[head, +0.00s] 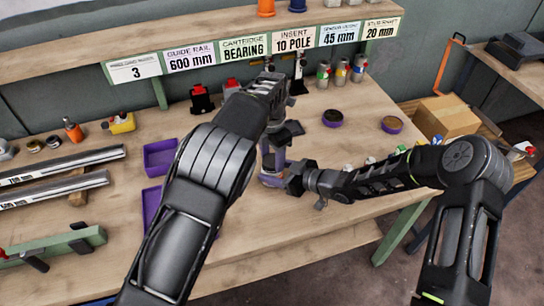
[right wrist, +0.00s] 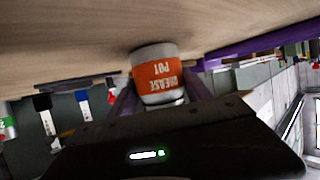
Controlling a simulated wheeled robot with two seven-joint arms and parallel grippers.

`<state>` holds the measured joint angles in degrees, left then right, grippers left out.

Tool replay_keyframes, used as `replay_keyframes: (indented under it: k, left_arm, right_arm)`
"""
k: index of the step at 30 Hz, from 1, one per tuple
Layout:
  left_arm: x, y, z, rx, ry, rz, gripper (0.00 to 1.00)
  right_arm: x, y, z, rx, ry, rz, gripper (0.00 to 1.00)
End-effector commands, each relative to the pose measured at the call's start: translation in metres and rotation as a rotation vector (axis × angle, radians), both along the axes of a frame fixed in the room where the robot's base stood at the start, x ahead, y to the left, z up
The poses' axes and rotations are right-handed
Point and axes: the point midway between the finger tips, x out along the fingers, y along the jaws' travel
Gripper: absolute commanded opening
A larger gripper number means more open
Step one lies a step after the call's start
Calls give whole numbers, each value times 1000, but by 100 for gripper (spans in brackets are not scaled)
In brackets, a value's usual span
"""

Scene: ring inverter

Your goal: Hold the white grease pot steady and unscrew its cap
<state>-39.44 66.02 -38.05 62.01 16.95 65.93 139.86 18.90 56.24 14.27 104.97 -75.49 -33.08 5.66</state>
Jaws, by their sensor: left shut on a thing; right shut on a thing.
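The white grease pot (right wrist: 157,96) with its orange label stands on the bench; it appears upside down in the right wrist view. In the head view it is mostly hidden between my two grippers. My right gripper (head: 280,177) reaches in from the right, its purple fingers on either side of the pot body, shut on it. My left gripper (head: 273,156) points down over the top of the pot from above and is shut, on the cap as far as I can judge.
Purple trays (head: 160,157) lie left of the pot, beside metal rails (head: 60,165). Small bottles (head: 340,72) stand at the back.

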Motion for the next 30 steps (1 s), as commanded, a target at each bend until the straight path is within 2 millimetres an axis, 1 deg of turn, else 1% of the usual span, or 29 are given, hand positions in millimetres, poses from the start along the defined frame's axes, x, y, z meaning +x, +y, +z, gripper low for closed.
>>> replay_keyframes:
  k: [19,30]
  left_arm:
    - [0,0,0,1,1,-3,3]
    - [0,0,11,1,1,-4,3]
  right_arm:
    - [0,0,0,0,1,0,0]
    - [0,0,0,0,1,0,0]
